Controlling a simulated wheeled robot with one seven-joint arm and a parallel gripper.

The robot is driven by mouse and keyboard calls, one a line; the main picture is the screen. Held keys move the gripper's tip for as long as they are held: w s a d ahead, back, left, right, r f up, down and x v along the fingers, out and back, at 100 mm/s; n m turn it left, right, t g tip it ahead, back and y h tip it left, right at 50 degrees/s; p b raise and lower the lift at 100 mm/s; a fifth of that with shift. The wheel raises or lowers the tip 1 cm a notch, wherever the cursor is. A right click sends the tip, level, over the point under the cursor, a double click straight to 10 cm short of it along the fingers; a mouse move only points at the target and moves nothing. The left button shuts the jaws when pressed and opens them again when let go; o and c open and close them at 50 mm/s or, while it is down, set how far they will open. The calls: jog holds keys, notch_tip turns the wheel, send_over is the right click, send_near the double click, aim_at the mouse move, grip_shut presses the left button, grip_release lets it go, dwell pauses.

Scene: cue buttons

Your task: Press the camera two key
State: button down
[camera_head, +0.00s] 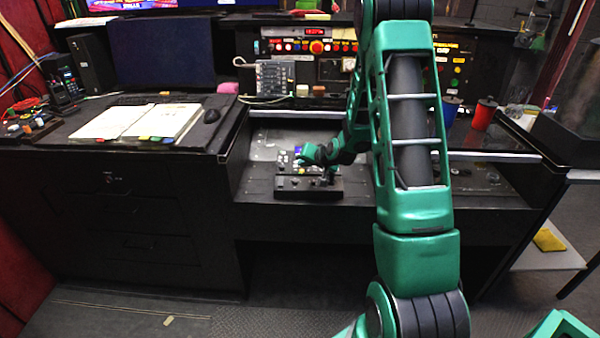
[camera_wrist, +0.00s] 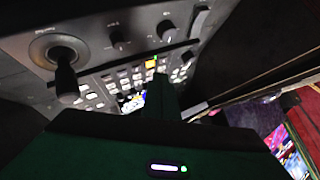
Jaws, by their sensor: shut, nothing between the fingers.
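A black control panel (camera_head: 308,188) lies on the recessed desk shelf in the head view. In the wrist view the panel (camera_wrist: 88,35) shows a joystick (camera_wrist: 64,75), several knobs and rows of small pale keys (camera_wrist: 122,76). One key or pair (camera_wrist: 151,63) is lit yellow and green. I cannot make out labels, so I cannot tell which key is camera two. My gripper (camera_head: 308,156) is over the panel's far part in the head view. In the wrist view its shut fingers (camera_wrist: 160,82) reach among the key rows and hide some keys. I cannot tell whether they touch one.
An open book (camera_head: 140,122), a mouse (camera_head: 211,116) and a keyboard are on the left desk top. A phone-like keypad unit (camera_head: 275,78) stands behind the panel. Red and blue cups (camera_head: 484,114) are at the right. The shelf around the panel is mostly clear.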

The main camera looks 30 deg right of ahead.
aim_at(304, 177)
jog(key=r, duration=0.5)
jog(key=shift+s+a, duration=0.15)
jog(key=shift+s, duration=0.15)
dwell(0.9)
jog(key=s+a+r+g, duration=0.2)
jog(key=s+r+g, duration=0.1)
jog(key=s, duration=1.2)
jog(key=s+a+r+n+g, duration=0.1)
jog(key=s+a+r+g, duration=0.2)
jog(key=s, duration=1.2)
jog(key=s+a+r+g, duration=0.3)
jog(key=s+r+g, duration=0.1)
jog(key=s, duration=1.1)
jog(key=shift+r+n+g+y, duration=0.3)
jog(key=shift+n, duration=0.1)
jog(key=shift+w, duration=0.1)
